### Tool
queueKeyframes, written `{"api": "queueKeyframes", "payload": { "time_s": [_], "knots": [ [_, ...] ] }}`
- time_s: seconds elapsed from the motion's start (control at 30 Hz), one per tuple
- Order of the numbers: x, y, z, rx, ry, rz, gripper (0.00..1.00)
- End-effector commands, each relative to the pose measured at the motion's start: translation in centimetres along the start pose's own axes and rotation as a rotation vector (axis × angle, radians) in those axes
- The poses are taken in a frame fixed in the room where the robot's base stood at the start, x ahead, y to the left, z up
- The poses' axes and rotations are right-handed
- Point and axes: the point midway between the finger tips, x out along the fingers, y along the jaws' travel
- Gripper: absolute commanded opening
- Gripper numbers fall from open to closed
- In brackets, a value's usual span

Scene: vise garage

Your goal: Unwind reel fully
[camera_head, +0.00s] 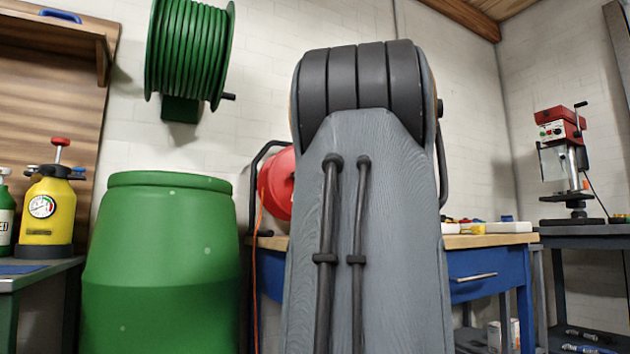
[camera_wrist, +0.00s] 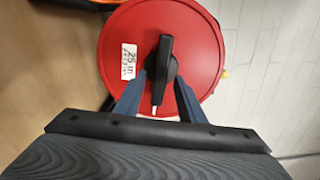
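The red reel (camera_head: 276,186) stands on the workbench in the head view, partly hidden behind my arm. An orange cord (camera_head: 257,262) hangs from its left side. In the wrist view the reel's round red face (camera_wrist: 190,30) fills the upper middle, with a white label reading about 25 m. A black crank handle (camera_wrist: 163,65) crosses its centre. My gripper (camera_wrist: 162,76) has its two fingers on either side of the handle, tips close to its wide middle. I cannot tell whether they press on it. In the head view my gripper is hidden behind my arm.
The wooden-topped blue workbench (camera_head: 478,268) holds small items on the right. A green barrel (camera_head: 165,265) stands at left front. A green hose reel (camera_head: 190,50) hangs on the wall above. A red drill press (camera_head: 563,150) stands at far right.

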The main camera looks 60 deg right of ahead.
Motion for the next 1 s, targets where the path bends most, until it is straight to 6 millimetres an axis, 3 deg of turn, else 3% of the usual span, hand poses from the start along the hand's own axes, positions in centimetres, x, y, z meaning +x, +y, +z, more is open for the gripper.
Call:
{"api": "queueKeyframes", "payload": {
  "time_s": [0.1, 0.33, 1.0],
  "knots": [
    [-2.3, -0.2, -0.1, 0.000, 0.002, 0.000, 0.36],
    [-4.9, -0.1, -0.1, 0.000, 0.001, 0.000, 0.36],
    [-5.3, 0.0, -0.1, 0.000, 0.000, 0.000, 0.36]
  ]
}}
